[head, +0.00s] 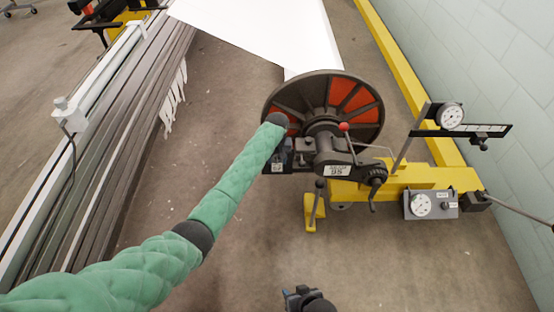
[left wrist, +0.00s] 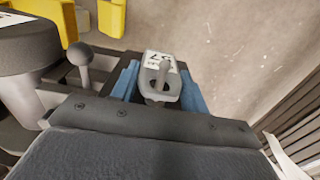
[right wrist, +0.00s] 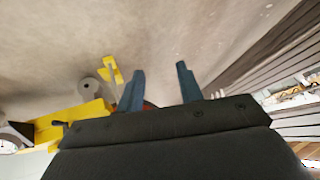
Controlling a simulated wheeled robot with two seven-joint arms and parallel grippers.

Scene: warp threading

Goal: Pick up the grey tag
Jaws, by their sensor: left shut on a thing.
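The grey tag (left wrist: 158,68) carries a white label with dark figures and sits between the two blue fingers of my left gripper (left wrist: 160,82). A light grey loop with a peg-like part in it shows at the tag's near end. I cannot tell whether the tag is still on a peg. In the head view my left gripper (head: 281,158) is shut on the tag, in front of the big dark wheel, and a small pale patch of the tag (head: 277,168) shows. My right gripper (head: 298,294) is low in the head view; in the right wrist view its blue fingers (right wrist: 162,82) are apart and empty.
A dark wheel with orange panels (head: 357,98) stands on a yellow frame (head: 400,178), with a red-knobbed lever (head: 344,127) and a crank close to my left gripper. Dial gauges (head: 451,115) are at right. Long dark rails (head: 125,110) run at left. Bare floor lies in front.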

